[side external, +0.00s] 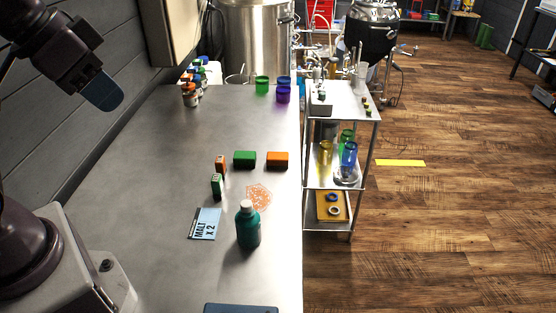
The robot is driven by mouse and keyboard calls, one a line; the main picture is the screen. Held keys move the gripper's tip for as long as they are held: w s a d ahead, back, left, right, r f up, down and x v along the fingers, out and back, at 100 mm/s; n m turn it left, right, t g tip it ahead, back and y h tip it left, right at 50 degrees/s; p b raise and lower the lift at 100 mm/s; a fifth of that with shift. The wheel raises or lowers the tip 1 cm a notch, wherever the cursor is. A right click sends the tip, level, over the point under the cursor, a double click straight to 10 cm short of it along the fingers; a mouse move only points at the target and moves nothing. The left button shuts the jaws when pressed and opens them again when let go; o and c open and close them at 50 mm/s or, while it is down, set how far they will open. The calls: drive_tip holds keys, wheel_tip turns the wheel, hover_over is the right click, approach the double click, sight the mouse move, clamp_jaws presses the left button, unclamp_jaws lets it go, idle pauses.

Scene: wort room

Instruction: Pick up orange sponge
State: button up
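In the side external view, an orange block that looks like the sponge (277,159) lies flat on the grey metal table (150,200), near its right edge. A green block (244,159) of similar shape lies just to its left, with a small gap. A smaller orange upright item (221,164) with a pale marked face stands farther left. My gripper (106,92) is high at the upper left, well away from the orange sponge. A blue fingertip pad shows, but the fingers overlap from this side, so I cannot see whether they are open.
A small green item (216,186), a blue "MALT x 2" card (205,223), an orange scribbled patch (258,197) and a teal bottle (248,226) are nearer the front. Coloured cups (283,94) and small bottles (191,95) stand at the back. A metal cart (343,103) stands right of the table.

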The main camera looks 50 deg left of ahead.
drive_tip(key=o, duration=1.2)
drive_tip(key=shift+d+f, duration=0.1)
drive_tip(key=n+g+y, duration=0.2)
drive_tip(key=n+y, duration=0.1)
drive_tip(key=n, duration=0.6)
approach(277, 158)
drive_tip(key=x, duration=1)
drive_tip(key=shift+f, duration=0.1)
